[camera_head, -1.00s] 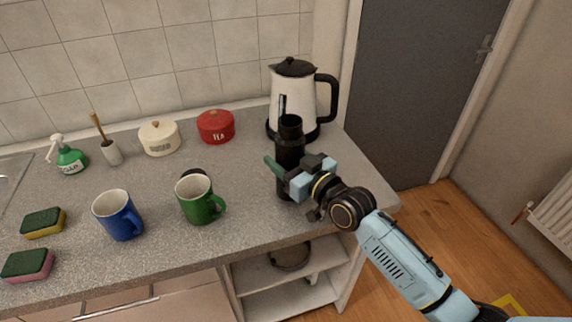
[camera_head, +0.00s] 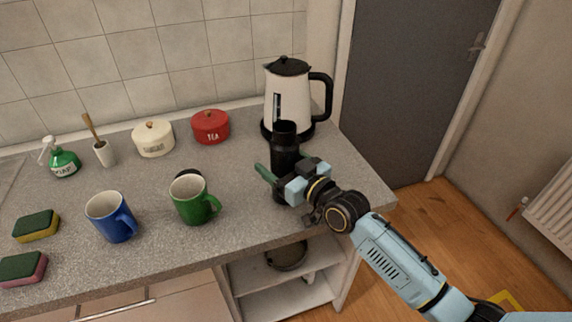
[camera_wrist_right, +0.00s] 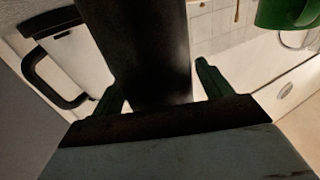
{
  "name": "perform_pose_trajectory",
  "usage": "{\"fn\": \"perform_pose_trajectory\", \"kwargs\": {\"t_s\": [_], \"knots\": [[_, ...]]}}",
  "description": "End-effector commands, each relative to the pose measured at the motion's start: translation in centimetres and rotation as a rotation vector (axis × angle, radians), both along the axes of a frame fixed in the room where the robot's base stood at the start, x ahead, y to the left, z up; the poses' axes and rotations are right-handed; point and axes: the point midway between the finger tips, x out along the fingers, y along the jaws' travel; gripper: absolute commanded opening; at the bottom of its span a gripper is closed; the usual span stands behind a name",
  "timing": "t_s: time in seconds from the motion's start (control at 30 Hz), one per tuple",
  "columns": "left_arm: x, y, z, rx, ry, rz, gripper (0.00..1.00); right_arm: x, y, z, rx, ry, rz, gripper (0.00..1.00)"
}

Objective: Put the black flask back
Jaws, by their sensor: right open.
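The black flask (camera_head: 285,145) stands upright on the grey countertop, in front of the kettle, with its base low beside my gripper. My right gripper (camera_head: 282,176) is open around the flask's lower body, with one green finger showing to its left. In the right wrist view the flask (camera_wrist_right: 142,45) fills the space between the two green fingers (camera_wrist_right: 160,90), and a gap shows on the right side. The flask's lower front is partly hidden by the gripper in the head view. My left gripper is not in view.
The white kettle (camera_head: 287,95) is close behind the flask. A green mug (camera_head: 190,203) and a blue mug (camera_head: 110,220) stand to the left. A red tea pot (camera_head: 211,128) and a cream sugar pot (camera_head: 153,141) are at the back. The counter's right edge (camera_head: 375,192) is near.

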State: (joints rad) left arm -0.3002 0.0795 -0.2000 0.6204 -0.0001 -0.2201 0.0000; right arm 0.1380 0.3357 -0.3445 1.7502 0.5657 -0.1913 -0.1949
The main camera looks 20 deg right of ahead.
Motion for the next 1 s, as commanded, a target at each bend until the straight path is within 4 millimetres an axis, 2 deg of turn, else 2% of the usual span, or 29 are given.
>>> {"fn": "perform_pose_trajectory", "kwargs": {"t_s": [0.17,0.4,0.6,0.8,1.0], "knots": [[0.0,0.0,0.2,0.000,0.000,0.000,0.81,-1.4,-0.7,0.1,-0.001,0.002,0.000,0.78],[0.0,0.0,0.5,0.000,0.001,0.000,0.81,-6.0,-2.7,0.2,0.000,0.003,0.001,0.78],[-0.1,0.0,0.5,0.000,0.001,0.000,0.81,-9.2,-4.1,0.1,-0.001,0.002,0.000,0.78],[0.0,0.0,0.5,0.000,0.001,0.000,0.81,-10.7,-4.9,0.2,0.000,0.000,0.000,0.78],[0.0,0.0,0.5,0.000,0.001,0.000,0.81,-10.9,-5.0,0.3,0.000,-0.001,0.000,0.78]]}}
